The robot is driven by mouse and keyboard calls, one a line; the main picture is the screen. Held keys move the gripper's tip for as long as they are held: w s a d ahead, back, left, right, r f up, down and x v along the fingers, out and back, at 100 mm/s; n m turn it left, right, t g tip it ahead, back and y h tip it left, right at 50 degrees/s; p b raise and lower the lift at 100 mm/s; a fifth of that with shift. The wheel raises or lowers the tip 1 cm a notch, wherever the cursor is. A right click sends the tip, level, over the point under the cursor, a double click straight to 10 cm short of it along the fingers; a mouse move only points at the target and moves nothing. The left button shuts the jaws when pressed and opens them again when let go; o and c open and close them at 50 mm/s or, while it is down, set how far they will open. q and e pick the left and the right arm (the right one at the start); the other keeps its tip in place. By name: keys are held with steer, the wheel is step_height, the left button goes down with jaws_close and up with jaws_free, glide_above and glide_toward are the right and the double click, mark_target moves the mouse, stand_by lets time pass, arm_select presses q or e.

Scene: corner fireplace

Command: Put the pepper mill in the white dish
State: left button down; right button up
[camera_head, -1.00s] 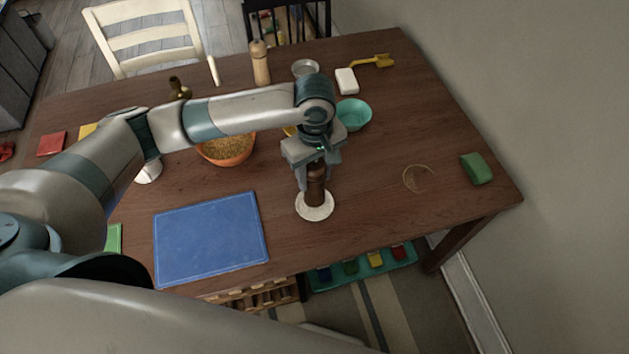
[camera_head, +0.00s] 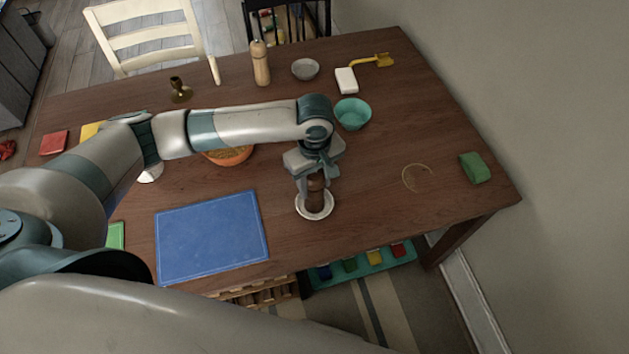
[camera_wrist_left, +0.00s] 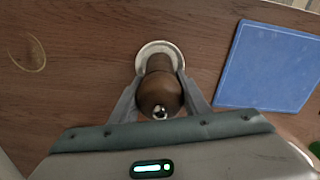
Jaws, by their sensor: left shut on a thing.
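The dark brown pepper mill (camera_head: 316,190) is upright between the fingers of my left gripper (camera_head: 317,178), which is shut on it. In the left wrist view the mill (camera_wrist_left: 160,92) shows its round head with a small metal knob, one finger on each side. The small round white dish (camera_head: 301,207) is directly under the mill, its rim showing around the mill's foot; the dish also shows in the left wrist view (camera_wrist_left: 144,52). Whether the foot touches the dish is hard to tell. My right gripper is not in view.
A blue mat (camera_head: 210,238) lies left of the dish. An orange bowl (camera_head: 229,156) is partly behind my arm, and a teal bowl (camera_head: 353,114) stands behind. A light wooden mill (camera_head: 260,65) stands at the back. The table right of the dish is mostly clear.

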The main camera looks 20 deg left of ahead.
arm_select(q)
steer(key=c, duration=1)
jaws_free()
steer(key=shift+r+b, duration=0.3)
steer(key=shift+r, duration=0.2)
step_height(320, 180, up, 10)
steer(key=shift+r+b, duration=0.1)
steer(key=shift+b, duration=0.9)
steer(key=shift+r, duration=0.5)
